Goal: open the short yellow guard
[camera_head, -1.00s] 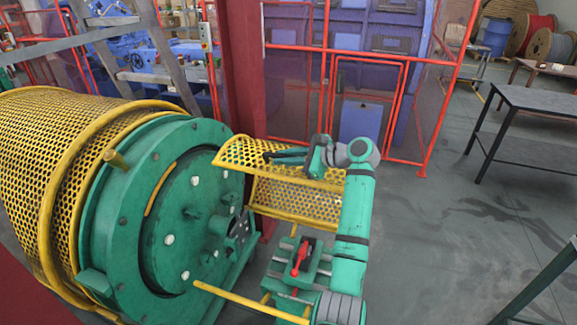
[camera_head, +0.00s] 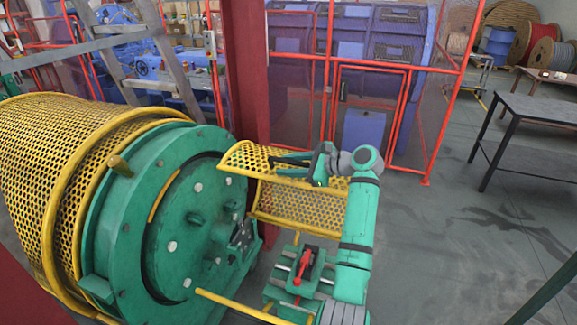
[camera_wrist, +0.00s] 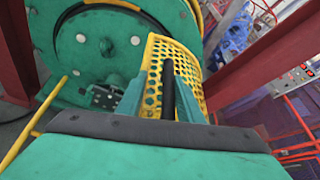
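The short yellow guard (camera_head: 297,204) is a curved perforated sheet with a yellow tube rim, right of the round green end plate (camera_head: 205,225). Its upper panel leans toward the plate and its lower panel slopes down to the right. Whether a finger touches the mesh cannot be told.
A long yellow mesh guard (camera_head: 60,165) covers the drum at left. A dark red post (camera_head: 248,80) stands behind the guard. A green bracket with a red handle (camera_head: 304,266) is below. A red-framed fence (camera_head: 375,110) is behind; a dark table (camera_head: 540,110) is at right.

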